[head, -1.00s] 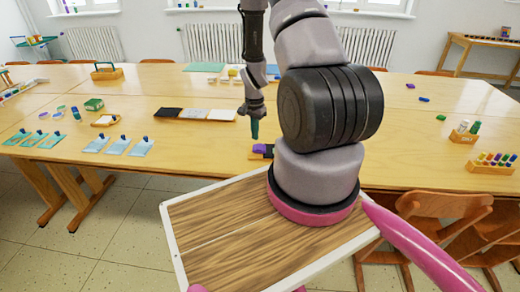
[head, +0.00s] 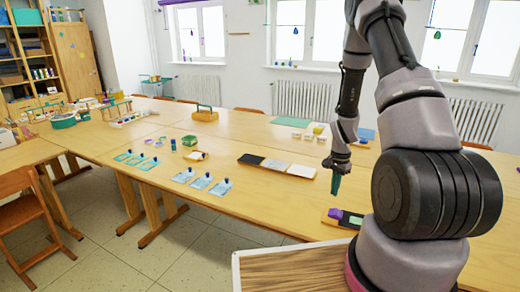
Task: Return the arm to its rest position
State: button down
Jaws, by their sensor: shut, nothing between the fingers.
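My arm rises from my base at the right of the head view and bends over the table. My gripper (head: 335,186) points down above the tabletop, with its teal fingertips together and nothing between them. It hangs just above and to the left of a small wooden tray (head: 331,219) that holds a purple block (head: 335,213) and a green one. The lower part of this tray's right side is partly hidden by my arm.
The long wooden table (head: 255,205) carries a row of black, grey and white panels (head: 276,165), several blue cards (head: 201,181) and a wooden basket (head: 205,114). A chair (head: 30,215) stands at the left. Open floor lies at the lower left.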

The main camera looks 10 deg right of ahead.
jog(key=s+a+r+n+t, duration=0.1)
jog(key=a+r+n+t, duration=0.15)
jog(key=r, duration=1.15)
jog(key=s+a+r+n+t, duration=0.1)
jog(key=a+r, duration=0.3)
jog(key=r, duration=1)
jog(key=s+a+r+n+t+y, duration=0.1)
jog(key=s+a+r+n+t, duration=0.1)
jog(key=s+r, duration=0.6)
jog(key=s+a+r+n+t+y, duration=0.1)
jog(key=s+a+r+n, duration=0.2)
jog(key=s+r, duration=0.5)
jog(key=shift+s+a+r+t, duration=0.3)
jog(key=shift+s+a+t, duration=0.05)
jog(key=shift+s+a, duration=0.6)
jog(key=shift+d, duration=0.1)
